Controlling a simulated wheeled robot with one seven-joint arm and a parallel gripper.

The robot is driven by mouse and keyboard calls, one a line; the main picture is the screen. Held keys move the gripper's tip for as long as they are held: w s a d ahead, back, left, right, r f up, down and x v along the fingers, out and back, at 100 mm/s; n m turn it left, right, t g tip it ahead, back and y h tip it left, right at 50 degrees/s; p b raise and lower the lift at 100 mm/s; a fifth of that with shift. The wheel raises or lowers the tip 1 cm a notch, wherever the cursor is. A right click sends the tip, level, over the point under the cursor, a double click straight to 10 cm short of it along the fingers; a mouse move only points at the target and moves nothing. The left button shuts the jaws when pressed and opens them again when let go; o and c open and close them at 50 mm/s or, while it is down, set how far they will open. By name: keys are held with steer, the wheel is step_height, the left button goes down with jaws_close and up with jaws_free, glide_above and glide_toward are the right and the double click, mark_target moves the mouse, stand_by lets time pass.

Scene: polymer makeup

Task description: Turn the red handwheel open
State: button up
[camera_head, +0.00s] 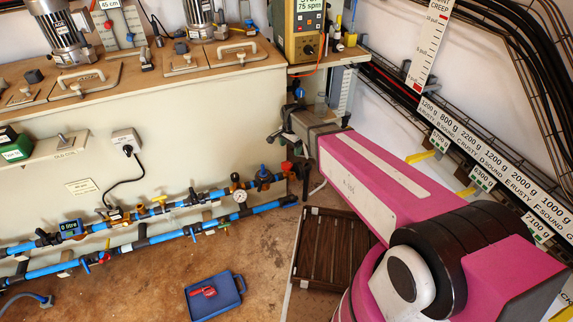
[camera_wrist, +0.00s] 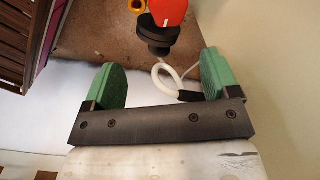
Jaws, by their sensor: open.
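The red handwheel (camera_wrist: 168,10) shows at the top of the wrist view, on a black stem, cut off by the picture's edge. In the head view a small red knob (camera_head: 287,167), which looks like the same handwheel, sits at the right end of the blue pipework. My gripper (camera_wrist: 162,62) is open, with its two green pads spread apart and nothing held between them. The handwheel lies beyond the fingertips, apart from them. In the head view my arm reaches toward the pipe end, and the fingers are hard to make out.
A looped white cable (camera_wrist: 166,78) lies near the right pad. Blue pipes with valves and a gauge (camera_head: 240,196) run along the cream tank wall. A dark slatted crate (camera_head: 330,250) and a blue tray (camera_head: 214,296) with a red item rest on the brown floor.

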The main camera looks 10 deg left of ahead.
mark_target(287, 164)
steer(key=f, duration=0.3)
steer(key=a+f, duration=0.1)
steer(key=f, duration=0.7)
steer(key=shift+a+f, duration=0.1)
steer(key=shift+a, duration=0.25)
steer(key=shift+c, duration=0.3)
steer(key=c, duration=0.8)
